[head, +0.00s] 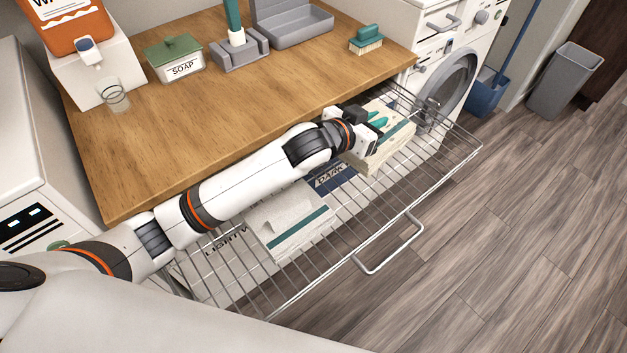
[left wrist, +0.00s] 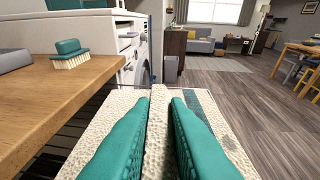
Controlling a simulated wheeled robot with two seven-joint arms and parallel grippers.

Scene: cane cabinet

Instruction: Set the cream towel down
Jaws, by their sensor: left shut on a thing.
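The cream towel (head: 384,142), folded with a teal stripe, is at the right part of the pulled-out wire drawer (head: 440,149). My left gripper (head: 377,122) is shut on it, its teal fingers pinching a raised fold; the towel also fills the lower middle of the left wrist view (left wrist: 118,108). I cannot tell whether the towel's underside touches the drawer floor. A second folded pale towel (head: 290,215) with a teal stripe lies in the drawer, left of the held one. A dark label reading "DARK" (head: 331,179) lies between them. My right gripper does not show.
A light label ending in "LIGHT" (head: 226,249) lies at the drawer's left, partly under the pale towel. The wooden countertop (head: 250,115) overhangs the drawer's back. A brush (head: 366,40) sits on its right end. The washer (head: 445,80) stands just beyond the drawer's right side.

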